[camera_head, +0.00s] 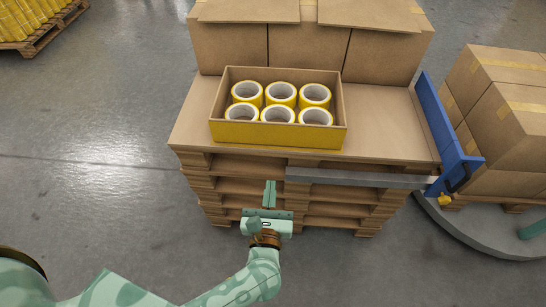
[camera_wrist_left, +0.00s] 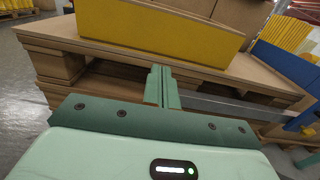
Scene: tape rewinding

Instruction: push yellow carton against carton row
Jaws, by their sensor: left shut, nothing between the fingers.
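The yellow carton (camera_head: 238,133) is an open box with a yellow front, holding several yellow tape rolls. It sits on the cardboard-topped pallet stack (camera_head: 382,120), in front of the carton row (camera_head: 295,48). How closely its back meets the row is hard to tell. My left gripper (camera_head: 270,184) is shut and empty, in front of the pallet's near edge and below the carton. In the left wrist view its fingers (camera_wrist_left: 160,72) point toward the carton's yellow front (camera_wrist_left: 160,32), apart from it. My right gripper is not in view.
A blue upright panel (camera_head: 440,120) with a grey bar (camera_head: 350,178) stands at the pallet's right and front edge. More cartons (camera_head: 505,120) are stacked on the right. Another pallet (camera_head: 42,38) is at the far left. The floor on the left is clear.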

